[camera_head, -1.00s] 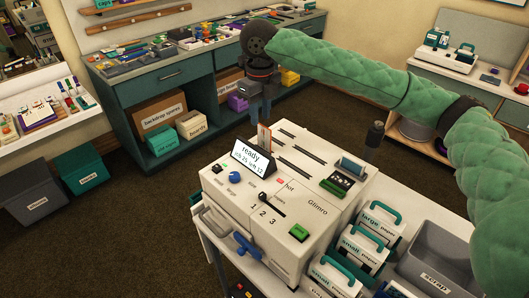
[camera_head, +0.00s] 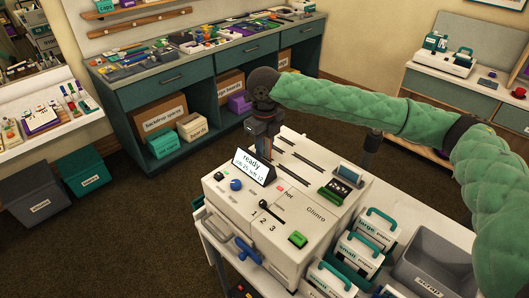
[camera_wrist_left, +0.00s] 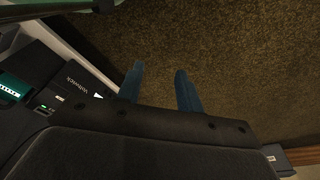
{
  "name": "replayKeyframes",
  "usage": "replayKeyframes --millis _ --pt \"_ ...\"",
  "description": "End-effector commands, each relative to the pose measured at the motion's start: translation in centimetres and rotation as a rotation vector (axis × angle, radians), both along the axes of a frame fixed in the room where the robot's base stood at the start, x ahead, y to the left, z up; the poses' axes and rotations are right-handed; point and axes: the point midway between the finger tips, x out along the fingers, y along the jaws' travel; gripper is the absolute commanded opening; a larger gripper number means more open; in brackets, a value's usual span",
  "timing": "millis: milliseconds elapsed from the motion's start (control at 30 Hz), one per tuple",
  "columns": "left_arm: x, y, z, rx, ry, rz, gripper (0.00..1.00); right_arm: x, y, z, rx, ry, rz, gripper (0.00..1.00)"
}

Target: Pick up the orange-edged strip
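The printing machine (camera_head: 300,190) stands on a white cart, with several dark slots in its top and a small screen reading "ready". My right gripper (camera_head: 264,152) is low over the machine's back left slot, just behind the screen (camera_head: 253,166). It covers the spot where the orange-edged strip stood upright. The strip is hidden behind the gripper and screen, and I cannot tell whether the fingers are closed on it. My left gripper (camera_wrist_left: 158,86) shows in the left wrist view, its two blue fingers apart and empty above the brown carpet.
Paper boxes with green handles (camera_head: 368,228) and a grey scrap bin (camera_head: 432,262) stand right of the machine. A dark upright post (camera_head: 371,148) is behind it. A cluttered workbench (camera_head: 190,85) is at the back. The carpet between is clear.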

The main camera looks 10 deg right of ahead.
Motion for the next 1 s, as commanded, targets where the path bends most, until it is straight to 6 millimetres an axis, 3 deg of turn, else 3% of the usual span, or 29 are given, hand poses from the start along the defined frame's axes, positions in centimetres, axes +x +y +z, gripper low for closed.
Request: replayKeyframes --millis 233,400,867,1000 --pt "-0.1 0.0 -0.2 0.0 0.0 0.0 0.36 0.0 0.0 -0.1 0.0 0.0 0.0 0.29" --pt "-0.1 0.0 -0.1 0.0 0.0 0.0 0.36 0.0 0.0 -0.1 0.0 0.0 0.0 0.0" --pt "0.0 0.1 -0.4 0.001 0.006 0.001 0.36 0.1 0.0 0.5 0.001 -0.002 0.0 0.0" --pt "0.3 -0.8 1.7 -0.009 0.011 0.002 0.36 0.1 0.0 2.1 0.001 -0.003 0.0 0.0"
